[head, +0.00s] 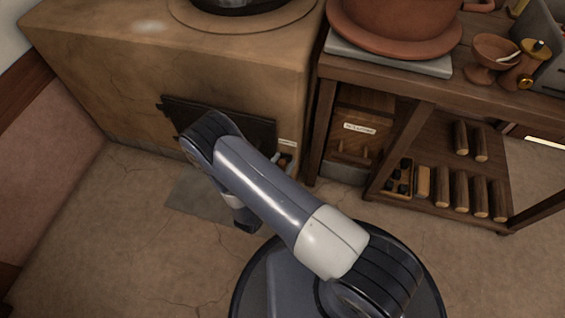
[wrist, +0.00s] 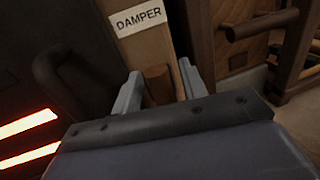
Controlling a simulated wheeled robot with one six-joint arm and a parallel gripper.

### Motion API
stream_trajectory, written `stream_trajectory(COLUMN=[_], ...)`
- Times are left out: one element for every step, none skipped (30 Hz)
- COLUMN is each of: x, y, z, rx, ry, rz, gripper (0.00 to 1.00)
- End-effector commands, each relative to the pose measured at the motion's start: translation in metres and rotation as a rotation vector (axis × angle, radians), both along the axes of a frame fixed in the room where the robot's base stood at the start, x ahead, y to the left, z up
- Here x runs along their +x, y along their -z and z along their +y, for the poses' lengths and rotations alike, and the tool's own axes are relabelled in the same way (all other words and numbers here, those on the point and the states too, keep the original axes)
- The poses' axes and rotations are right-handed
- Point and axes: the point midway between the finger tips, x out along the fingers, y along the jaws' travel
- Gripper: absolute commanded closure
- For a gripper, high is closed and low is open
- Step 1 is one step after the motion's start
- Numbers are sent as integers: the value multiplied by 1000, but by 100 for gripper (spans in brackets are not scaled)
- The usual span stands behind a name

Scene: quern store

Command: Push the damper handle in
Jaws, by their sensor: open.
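The damper handle (wrist: 158,84) is a short brown wooden block below a white "DAMPER" label (wrist: 139,18) in the wrist view. My gripper (wrist: 156,88) is open, with one grey finger on each side of the handle. I cannot tell whether the fingers touch it. In the head view my gripper (head: 281,160) is small at the stove's right front corner, partly behind my arm. The clay stove (head: 180,70) fills the upper left of the head view. The handle is not clear there.
A dark stove door (head: 235,125) is left of the gripper, and glowing orange slots show in the wrist view (wrist: 25,125). A wooden table (head: 420,95) with pots stands to the right, with a labelled box (head: 358,125) and pegs below. The floor at left (head: 100,220) is clear.

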Motion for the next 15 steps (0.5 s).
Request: stream_trajectory(x=[-2, -4, -7, -9, -12, -17, -21, -26, -31, -36, -40, -46, -51, -55, -60], y=[0, -1, -1, -1, -1, -2, -2, -2, -2, -2, -2, -2, -2, -2, -2], z=[2, 3, 5, 7, 9, 12, 14, 17, 21, 24, 26, 30, 32, 35, 38], rx=[-1, -1, -1, 0, 0, -1, -1, -1, 0, 0, 0, 0, 0, 0, 1], ry=[-2, -2, -3, -4, -4, -5, -6, -6, -6, -7, -6, -7, -6, -6, -6], rz=[1, 1, 1, 1, 1, 1, 1, 1, 0, 0, 0, 0, 0, 0, 1], gripper=[59, 59, 59, 59, 59, 59, 59, 59, 59, 59, 59, 59, 59, 59, 59])
